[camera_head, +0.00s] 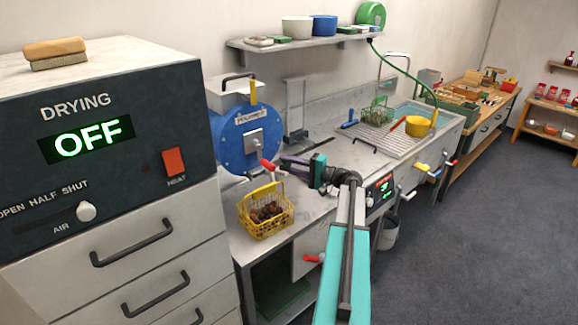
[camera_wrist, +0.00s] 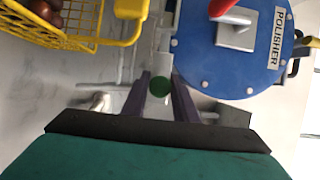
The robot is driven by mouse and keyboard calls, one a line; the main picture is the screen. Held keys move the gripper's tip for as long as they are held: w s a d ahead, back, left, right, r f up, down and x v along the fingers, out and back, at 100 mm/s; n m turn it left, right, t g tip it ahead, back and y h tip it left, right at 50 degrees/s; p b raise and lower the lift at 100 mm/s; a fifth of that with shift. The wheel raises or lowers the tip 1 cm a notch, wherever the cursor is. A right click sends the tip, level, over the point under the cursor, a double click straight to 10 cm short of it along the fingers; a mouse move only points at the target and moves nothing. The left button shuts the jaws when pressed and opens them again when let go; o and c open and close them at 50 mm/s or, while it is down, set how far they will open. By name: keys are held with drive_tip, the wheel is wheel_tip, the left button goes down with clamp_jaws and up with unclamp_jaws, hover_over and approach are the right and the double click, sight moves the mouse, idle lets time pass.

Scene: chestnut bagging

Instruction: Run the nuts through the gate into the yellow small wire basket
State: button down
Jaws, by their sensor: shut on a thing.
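The yellow small wire basket (camera_head: 252,229) stands on the worktop in front of the blue polisher (camera_head: 232,133), its handle upright. Brown nuts (camera_head: 267,212) lie inside it. In the wrist view, part of the basket (camera_wrist: 88,42) shows at upper left with a few nuts (camera_wrist: 45,8). My gripper (camera_head: 284,160) is at the polisher's front, right of and behind the basket. In the wrist view, its dark fingers (camera_wrist: 160,88) are closed around a round green knob (camera_wrist: 158,87) below the polisher's face. A red handle (camera_head: 269,165) is on the polisher close by. The gate itself is not clear.
The drying cabinet (camera_head: 110,110) stands at left, its display reading OFF. Right of my arm are a sink drainer (camera_head: 385,138) with a green wire basket (camera_head: 377,113) and a yellow pot (camera_head: 418,126). A shelf (camera_head: 300,43) hangs above. The floor at right is clear.

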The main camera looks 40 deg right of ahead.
drive_tip(key=c, duration=1.5)
unclamp_jaws()
drive_tip(key=shift+o, duration=0.2)
drive_tip(key=shift+s+d, duration=0.1)
drive_tip(key=b+v, duration=0.4)
drive_tip(key=v, duration=0.9)
drive_tip(key=shift+s+b, duration=0.3)
drive_tip(key=shift+b, duration=0.05)
drive_tip(key=shift+d, duration=0.15)
